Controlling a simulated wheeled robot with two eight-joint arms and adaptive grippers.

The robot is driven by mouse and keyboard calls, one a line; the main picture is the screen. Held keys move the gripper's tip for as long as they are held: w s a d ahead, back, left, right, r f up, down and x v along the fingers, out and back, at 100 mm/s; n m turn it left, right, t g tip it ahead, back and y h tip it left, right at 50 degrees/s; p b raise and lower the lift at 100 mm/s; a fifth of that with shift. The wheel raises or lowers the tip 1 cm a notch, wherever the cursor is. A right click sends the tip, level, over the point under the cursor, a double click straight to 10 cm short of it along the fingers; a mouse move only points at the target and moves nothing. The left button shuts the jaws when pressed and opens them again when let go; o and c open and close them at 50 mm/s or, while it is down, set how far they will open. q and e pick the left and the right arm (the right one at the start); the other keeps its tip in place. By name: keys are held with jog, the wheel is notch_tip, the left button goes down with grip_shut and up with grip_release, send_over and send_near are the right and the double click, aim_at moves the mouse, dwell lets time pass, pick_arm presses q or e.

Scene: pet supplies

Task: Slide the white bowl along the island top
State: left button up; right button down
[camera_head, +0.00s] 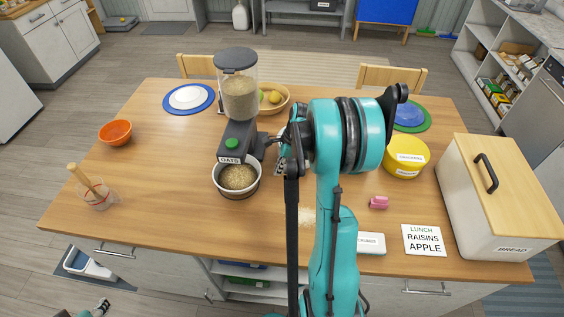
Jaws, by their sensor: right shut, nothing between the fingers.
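A pale bowl with a dark rim (240,192) stands upright on the wooden island top (160,210), filled with oats, below the oats dispenser (238,100). A white dish (189,96) rests on a blue plate at the back left; I cannot tell if it is a bowl or a flat plate. My right gripper (271,141) is dark and shut on nothing. It is beside the dispenser's base, behind and to the right of the oats bowl, partly hidden by my teal arm. Whether it touches the dispenser is unclear.
An orange bowl (115,133) and a glass with a wooden tool (97,195) stand left. A yellow tub (405,157), pink item (379,202), lunch note (423,240) and bread box (495,205) are right.

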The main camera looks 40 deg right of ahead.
aim_at(254, 173)
jog(key=shift+x, duration=1.15)
jog(key=shift+w+a, duration=1.15)
jog(key=shift+a, duration=0.1)
jog(key=shift+w+a, duration=0.25)
jog(key=shift+a, duration=0.05)
jog(key=w+a+b, duration=0.1)
jog(key=w+a, duration=0.1)
jog(key=a, duration=0.1)
jog(key=shift+w, duration=0.35)
jog(key=shift+s+d, duration=0.1)
